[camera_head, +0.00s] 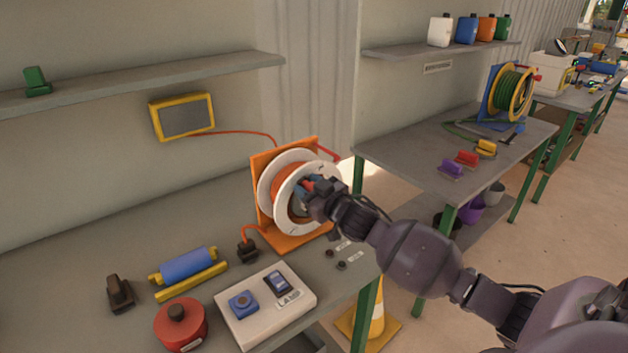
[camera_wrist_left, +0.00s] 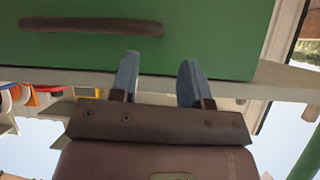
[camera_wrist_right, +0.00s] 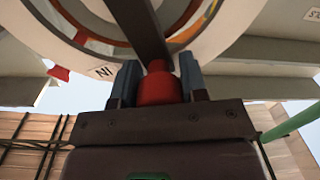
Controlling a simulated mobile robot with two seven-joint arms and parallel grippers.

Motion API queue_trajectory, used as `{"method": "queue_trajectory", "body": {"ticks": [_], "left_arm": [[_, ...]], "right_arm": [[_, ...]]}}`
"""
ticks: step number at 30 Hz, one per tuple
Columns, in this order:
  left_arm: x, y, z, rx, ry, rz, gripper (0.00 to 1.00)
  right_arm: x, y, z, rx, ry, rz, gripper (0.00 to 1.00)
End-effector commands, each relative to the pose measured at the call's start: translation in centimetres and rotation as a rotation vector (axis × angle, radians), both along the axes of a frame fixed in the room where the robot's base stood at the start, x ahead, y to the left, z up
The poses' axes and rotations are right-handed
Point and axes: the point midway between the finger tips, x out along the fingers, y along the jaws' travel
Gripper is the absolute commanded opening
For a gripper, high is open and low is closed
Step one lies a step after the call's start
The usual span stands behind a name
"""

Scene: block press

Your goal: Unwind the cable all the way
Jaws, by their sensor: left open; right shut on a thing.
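The cable reel (camera_head: 267,190) has white flanges, an orange frame and orange cable (camera_head: 279,183) wound on its drum. Its near flange also fills the top of the right wrist view (camera_wrist_right: 215,45). My right gripper (camera_head: 309,187) is at the reel's front face. In the right wrist view its fingers are shut on the red crank knob (camera_wrist_right: 158,88) at the end of a dark crank arm (camera_wrist_right: 145,30). A cable end runs to a black plug (camera_head: 248,250) on the bench. My left gripper (camera_wrist_left: 158,78) is open and empty, before a green panel (camera_wrist_left: 200,30).
A yellow-framed wall panel (camera_head: 183,117) has a thin orange-red line running to the reel. On the bench are a blue roller (camera_head: 188,264), a red pot (camera_head: 180,325) and a white control box (camera_head: 265,305). A second bench (camera_head: 400,150) stands at the right.

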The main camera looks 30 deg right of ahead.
Motion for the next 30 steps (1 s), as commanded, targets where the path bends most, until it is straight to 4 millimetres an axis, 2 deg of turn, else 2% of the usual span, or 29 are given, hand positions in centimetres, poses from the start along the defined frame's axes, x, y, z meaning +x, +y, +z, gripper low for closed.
{"method": "queue_trajectory", "body": {"ticks": [3,12,30], "left_arm": [[0.3,0.0,1.2,0.001,-0.009,-0.001,0.43],[0.6,-0.1,2.4,0.000,-0.018,-0.002,0.43],[0.2,0.0,2.2,0.000,-0.009,0.000,0.43]], "right_arm": [[-0.1,0.9,-0.1,-0.109,-0.009,0.001,0.00],[-0.2,2.5,-1.6,-0.392,-0.031,0.001,0.00],[-0.4,4.3,-4.9,-0.888,-0.071,0.002,0.00]]}}
